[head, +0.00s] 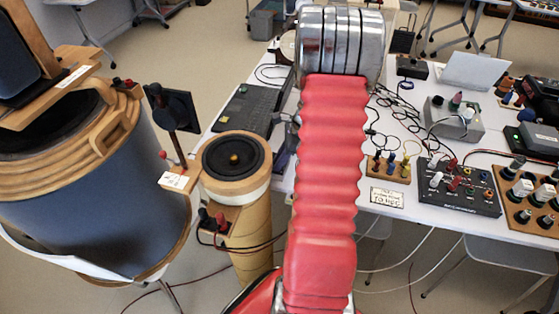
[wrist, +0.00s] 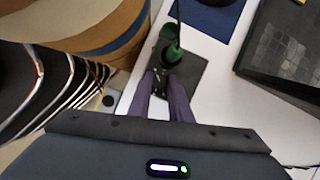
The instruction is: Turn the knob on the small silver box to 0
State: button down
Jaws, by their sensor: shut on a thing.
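In the wrist view a small grey box (wrist: 192,72) sits on the white table. A dark post with a green collar (wrist: 172,53) stands at its far end. My gripper (wrist: 167,78) has its two purple fingers over the near part of the box, closed on a small dark knob between them. The knob is mostly hidden, and its pointer and scale cannot be read. In the head view my red arm hides the gripper and this box.
A large blue speaker drum (head: 80,190) and a smaller round speaker (head: 237,160) stand left of my arm. A black laptop (head: 243,110) lies on the table. A grey box with knobs (head: 455,120) and a black panel (head: 458,188) stand to the right, among loose cables.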

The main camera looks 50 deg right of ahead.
jog(key=c, duration=1.6)
grip_release()
jog(key=v, duration=1.3)
jog(key=shift+d+r, duration=0.1)
jog(key=shift+r, duration=0.3)
jog(key=shift+s, duration=0.1)
